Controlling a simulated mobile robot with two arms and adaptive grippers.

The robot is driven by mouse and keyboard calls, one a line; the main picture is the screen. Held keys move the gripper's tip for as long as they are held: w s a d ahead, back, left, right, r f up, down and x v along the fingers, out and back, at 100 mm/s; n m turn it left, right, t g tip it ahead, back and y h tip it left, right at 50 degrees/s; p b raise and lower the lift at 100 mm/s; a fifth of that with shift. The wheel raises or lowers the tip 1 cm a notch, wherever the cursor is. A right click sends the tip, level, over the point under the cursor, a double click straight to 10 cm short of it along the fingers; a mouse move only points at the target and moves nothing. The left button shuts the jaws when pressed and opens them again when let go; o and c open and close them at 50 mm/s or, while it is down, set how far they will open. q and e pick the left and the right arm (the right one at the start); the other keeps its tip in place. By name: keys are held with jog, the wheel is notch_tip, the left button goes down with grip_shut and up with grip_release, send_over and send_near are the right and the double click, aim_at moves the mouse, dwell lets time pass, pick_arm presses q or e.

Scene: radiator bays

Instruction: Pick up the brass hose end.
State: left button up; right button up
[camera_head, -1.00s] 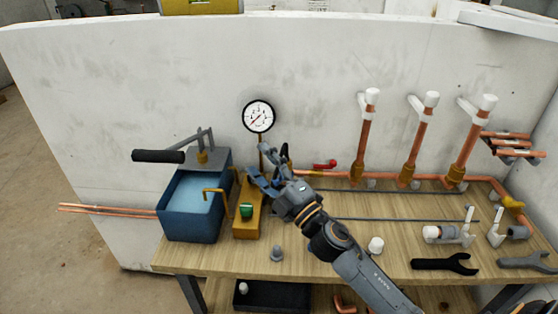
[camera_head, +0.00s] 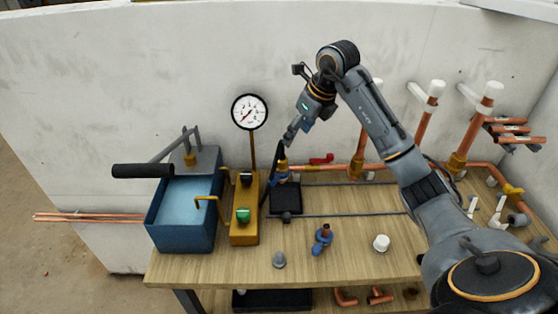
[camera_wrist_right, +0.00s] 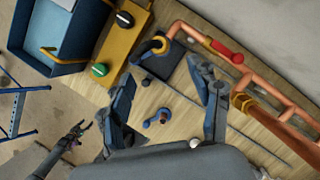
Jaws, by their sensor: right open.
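The brass hose end (camera_head: 282,165) is at the back of the bench, just right of the yellow pump block, above a black pad. In the wrist view my right gripper (camera_wrist_right: 164,72) is open and empty, with the brass beyond the fingertips. My left gripper (camera_wrist_right: 77,132) shows small at lower left, its fingers apart.
The blue water tank (camera_head: 182,226) and yellow pump block (camera_head: 245,228) stand to the left, with a gauge (camera_head: 250,112) above. A red lever (camera_head: 322,159) and copper pipes run along the back. A blue valve (camera_head: 321,240), grey cone (camera_head: 279,260) and white cap (camera_head: 381,243) stand in front.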

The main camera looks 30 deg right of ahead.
aim_at(283, 158)
jog(key=p+x, duration=0.1)
jog(key=x, duration=0.6)
jog(key=shift+w+a+f, duration=0.15)
jog(key=shift+f, duration=0.2)
jog(key=shift+a+f+p, duration=0.1)
jog(key=shift+f+p, duration=0.15)
jog(key=shift+p, duration=0.15)
jog(key=p+x, duration=0.1)
jog(key=x, duration=0.2)
jog(key=shift+w+f+p, duration=0.2)
jog(key=shift+f+p, duration=0.1)
jog(key=shift+w+a+f, duration=0.1)
jog(key=shift+w+f, duration=0.1)
jog(key=shift+f, duration=0.3)
jog(key=c, duration=1)
